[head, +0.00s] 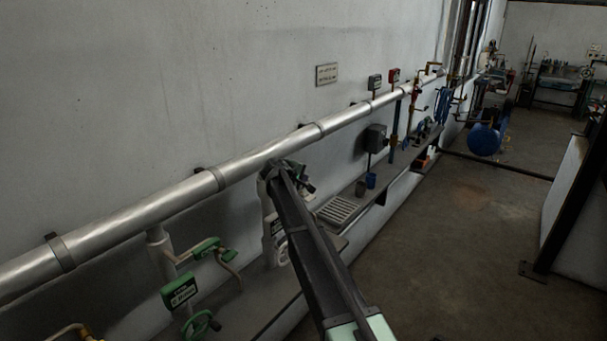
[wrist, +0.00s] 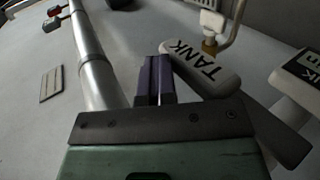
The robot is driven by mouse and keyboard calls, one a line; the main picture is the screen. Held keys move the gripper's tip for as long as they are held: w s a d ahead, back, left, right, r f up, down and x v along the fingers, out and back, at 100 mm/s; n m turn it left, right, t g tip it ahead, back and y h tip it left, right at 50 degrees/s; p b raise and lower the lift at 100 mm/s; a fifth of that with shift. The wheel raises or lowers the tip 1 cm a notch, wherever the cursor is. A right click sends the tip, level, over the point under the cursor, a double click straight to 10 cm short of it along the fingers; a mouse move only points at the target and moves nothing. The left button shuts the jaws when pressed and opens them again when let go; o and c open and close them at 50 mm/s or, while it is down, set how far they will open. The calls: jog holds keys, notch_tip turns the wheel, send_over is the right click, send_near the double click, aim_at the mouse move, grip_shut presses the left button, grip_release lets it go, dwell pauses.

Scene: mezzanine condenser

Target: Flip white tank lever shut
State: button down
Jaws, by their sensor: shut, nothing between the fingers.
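The white lever (wrist: 207,71) marked "TANK" in dark letters shows in the wrist view, just right of my fingers. It slants from its rounded upper-left end down to the right. My gripper (wrist: 156,62) is shut and empty, its dark fingers beside the lever's rounded end. I cannot tell whether they touch. A white fitting with a brass collar (wrist: 210,46) stands just above the lever. In the head view my gripper is mostly hidden by my arm, and white parts (head: 269,225) show left of it; the lever cannot be made out there.
A silver pipe (head: 160,200) runs along the wall. Green-handled valves (head: 207,246) and a green sign (head: 180,290) are at lower left. A shelf with a slotted tray (head: 338,209) and cups is beyond my arm. A white label block (wrist: 298,78) is at right. The floor at right is open.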

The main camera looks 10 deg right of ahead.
jog(key=shift+f, duration=0.15)
dwell(0.4)
jog(key=p+v, duration=0.2)
jog(key=v, duration=0.3)
jog(key=p+v, duration=0.3)
jog(key=v, duration=0.2)
jog(key=shift+w+d+r, duration=0.1)
jog(key=shift+r, duration=0.15)
jog(key=shift+s+a+r+p, duration=0.1)
jog(key=shift+s+a+p, duration=0.2)
jog(key=shift+p, duration=0.05)
